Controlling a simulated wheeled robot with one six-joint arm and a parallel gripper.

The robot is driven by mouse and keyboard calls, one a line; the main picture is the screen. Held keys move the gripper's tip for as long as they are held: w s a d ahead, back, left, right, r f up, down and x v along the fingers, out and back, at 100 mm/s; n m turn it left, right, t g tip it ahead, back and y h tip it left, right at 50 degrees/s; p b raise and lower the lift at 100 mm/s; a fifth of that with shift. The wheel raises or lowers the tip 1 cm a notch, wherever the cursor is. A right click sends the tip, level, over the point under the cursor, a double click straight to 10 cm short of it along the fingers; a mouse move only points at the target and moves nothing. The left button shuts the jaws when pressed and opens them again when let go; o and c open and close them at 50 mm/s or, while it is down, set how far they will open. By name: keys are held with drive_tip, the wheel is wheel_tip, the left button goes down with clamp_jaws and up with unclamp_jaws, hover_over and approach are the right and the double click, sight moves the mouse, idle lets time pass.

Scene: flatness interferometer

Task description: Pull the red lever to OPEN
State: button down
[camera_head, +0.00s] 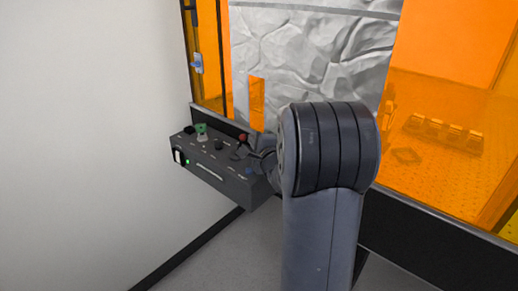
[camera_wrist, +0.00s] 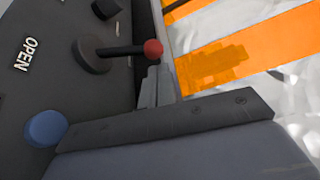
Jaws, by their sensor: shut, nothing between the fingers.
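The red lever shows in the wrist view as a round red knob (camera_wrist: 153,49) on a dark shaft that rises from a round base on the panel. In the head view its red knob (camera_head: 243,137) stands near the right end of the control box (camera_head: 216,165). My gripper (camera_wrist: 154,72) is shut and empty, its grey fingers just below the knob in the wrist view. I cannot tell whether they touch it. White lettering, OPEN (camera_wrist: 28,55), is on the panel to the left of the lever's base. In the head view my arm hides most of my gripper.
A blue button (camera_wrist: 46,128) is on the panel close to my gripper. A black knob (camera_wrist: 106,8) and a green part (camera_head: 201,129) are also on the box. Orange windows (camera_head: 450,100) stand behind, and a white wall (camera_head: 90,130) is at left.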

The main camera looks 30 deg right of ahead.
drive_tip(key=shift+w+f, duration=0.1)
drive_tip(key=shift+w, duration=0.55)
